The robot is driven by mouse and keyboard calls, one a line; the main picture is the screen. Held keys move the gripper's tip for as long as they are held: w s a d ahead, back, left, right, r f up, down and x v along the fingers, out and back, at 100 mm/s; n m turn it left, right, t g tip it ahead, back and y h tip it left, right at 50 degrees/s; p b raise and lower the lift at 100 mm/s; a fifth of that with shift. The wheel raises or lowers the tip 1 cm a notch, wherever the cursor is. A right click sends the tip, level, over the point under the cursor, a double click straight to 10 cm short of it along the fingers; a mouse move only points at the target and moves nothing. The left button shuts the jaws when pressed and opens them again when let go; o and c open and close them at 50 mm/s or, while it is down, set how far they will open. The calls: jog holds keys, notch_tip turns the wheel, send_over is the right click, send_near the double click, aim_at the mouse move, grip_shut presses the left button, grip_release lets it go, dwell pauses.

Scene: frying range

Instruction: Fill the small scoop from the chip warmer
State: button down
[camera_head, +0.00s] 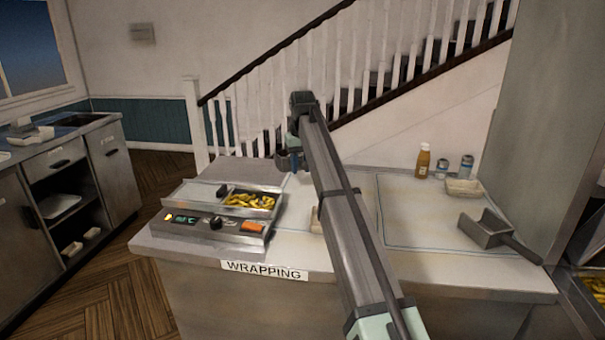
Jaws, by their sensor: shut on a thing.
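The chip warmer (212,225) stands at the left end of the wrapping counter. Its right pan holds yellow chips (249,200), open to view. A metal cover with a dark handle (222,190) lies over its left part. My gripper (290,160) is behind and above the warmer's right back corner, at the end of my arm. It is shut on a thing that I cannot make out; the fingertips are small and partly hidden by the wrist. A metal scoop (487,229) with a dark handle lies on the counter at the right; I cannot tell its size class.
A sauce bottle (423,161), two shakers (466,166) and a pale tray (464,188) stand at the back right. My arm crosses the counter's middle and partly hides a pale object (315,220). The counter (420,232) is clear left of the scoop.

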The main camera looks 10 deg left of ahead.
jog(key=n, duration=0.4)
jog(key=shift+a+r, duration=0.2)
jog(key=n, duration=0.2)
jog(key=s+n, duration=0.1)
jog(key=n, duration=0.2)
jog(key=shift+s+d+n+g, duration=0.15)
jog(key=shift+n+g, duration=0.15)
jog(key=shift+s+f+n+h, duration=0.1)
jog(key=shift+n+h, duration=0.3)
jog(key=shift+n, duration=0.9)
jog(key=shift+f, duration=0.1)
jog(key=shift+a+f+y, duration=0.4)
jog(key=shift+a+f, duration=0.25)
jog(key=shift+f, duration=1.05)
jog(key=shift+a+f+y, duration=0.4)
jog(key=shift+a+f, duration=0.25)
jog(key=shift+f, duration=1.05)
jog(key=shift+a+f+y, duration=0.4)
jog(key=shift+a+f, duration=0.25)
jog(key=shift+f, duration=1.05)
jog(key=shift+y, duration=0.9)
jog(key=shift+v, duration=2.55)
